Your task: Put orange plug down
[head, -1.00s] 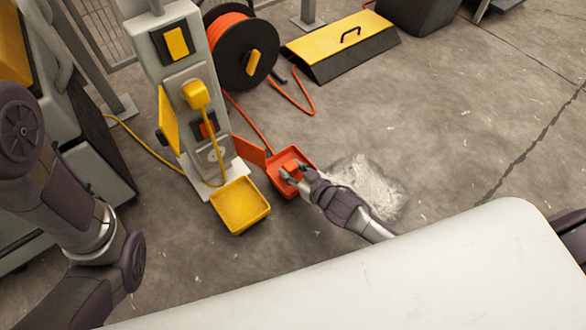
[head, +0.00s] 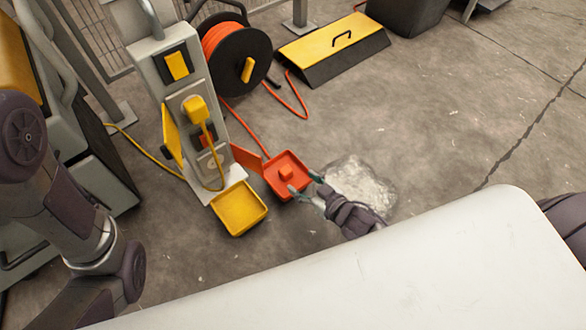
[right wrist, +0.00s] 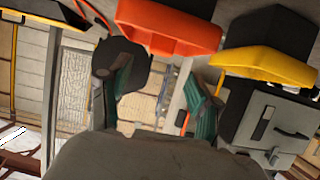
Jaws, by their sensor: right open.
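The orange plug (head: 286,172) sits in the orange tray (head: 301,190) on the floor, with its orange cable running back toward the reel. My right gripper (head: 303,183) is open and empty at the tray's right front edge, apart from the plug. In the right wrist view its two fingers (right wrist: 158,82) stand apart, with the orange tray (right wrist: 170,38) beyond them; the plug cannot be made out there. My left arm shows at the left of the head view, but its gripper is out of sight.
A yellow tray (head: 239,209) lies beside the orange one, before a grey socket post (head: 190,105) holding a yellow plug (head: 195,109). A cable reel (head: 233,55) and a yellow-lidded box (head: 334,48) stand behind. A pale powdery patch (head: 362,185) lies right; floor beyond is clear.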

